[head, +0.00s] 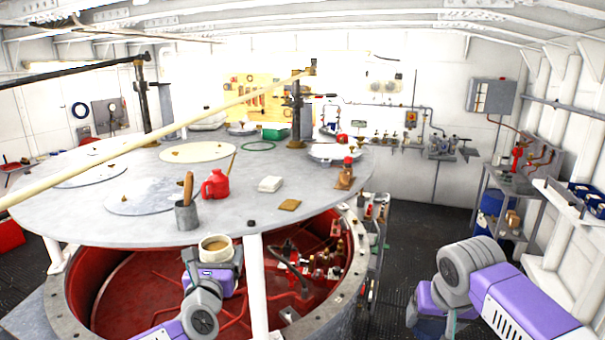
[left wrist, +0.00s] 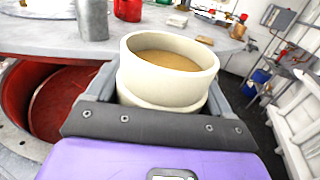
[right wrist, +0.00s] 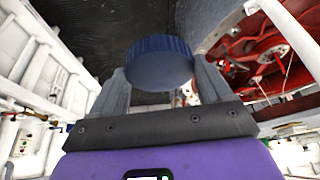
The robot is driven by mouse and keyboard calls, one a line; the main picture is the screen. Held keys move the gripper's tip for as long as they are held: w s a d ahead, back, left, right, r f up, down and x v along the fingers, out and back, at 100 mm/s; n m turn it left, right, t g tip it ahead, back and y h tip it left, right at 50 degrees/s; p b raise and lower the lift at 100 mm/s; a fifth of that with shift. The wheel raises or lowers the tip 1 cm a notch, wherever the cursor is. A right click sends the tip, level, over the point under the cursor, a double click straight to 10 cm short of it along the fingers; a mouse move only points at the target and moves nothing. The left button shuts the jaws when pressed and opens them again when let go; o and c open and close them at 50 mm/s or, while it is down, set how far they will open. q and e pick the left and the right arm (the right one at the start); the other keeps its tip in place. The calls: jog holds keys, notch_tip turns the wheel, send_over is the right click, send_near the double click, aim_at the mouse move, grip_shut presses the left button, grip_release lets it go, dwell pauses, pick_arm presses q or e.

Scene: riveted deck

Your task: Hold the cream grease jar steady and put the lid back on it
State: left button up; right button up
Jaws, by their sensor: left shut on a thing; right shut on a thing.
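The cream grease jar (head: 216,249) is held upright at the front edge of the round grey table. It has no lid on, and brown grease shows inside its open top; it also fills the middle of the left wrist view (left wrist: 165,88). My left gripper (head: 214,262) is shut around the jar's sides. A ribbed dark blue lid (right wrist: 160,62) is between the fingers of my right gripper (right wrist: 162,82), which is shut on it. In the head view my right arm is low at the right, well apart from the jar, and the lid cannot be made out there.
The round table (head: 330,190) carries a grey cup with tools (head: 186,215), a red jug (head: 215,186), a white block (head: 270,184) and a tan pad (head: 290,205). Below is an open red pit (head: 120,290). A white post (head: 257,290) stands right of the jar. Dark floor lies between.

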pick_arm(q)
notch_tip(320, 180, down, 22)
jog(key=a+n+y+b, duration=0.1)
jog(key=b, duration=0.4)
jog(key=s+d+f+m+h+b, duration=0.1)
jog(key=s+f, duration=0.4)
jog(key=f, duration=0.5)
jog(key=d+b, duration=0.1)
jog(key=b, duration=0.1)
jog(key=shift+s+d+f+b, duration=0.15)
jog(key=shift+s+f+b, duration=0.1)
jog(key=shift+b, duration=0.15)
pick_arm(e)
jog(key=s+a+f, duration=0.1)
jog(key=a+f, duration=0.1)
jog(key=f, duration=0.9)
jog(key=s+a+f+n, duration=0.1)
jog(key=a+f, duration=0.2)
jog(key=f, duration=0.8)
jog(key=s+a+f+n+y, duration=0.1)
jog(key=a+f, duration=0.1)
jog(key=f, duration=0.9)
jog(key=shift+a+f, duration=0.3)
jog(key=shift+f, duration=0.05)
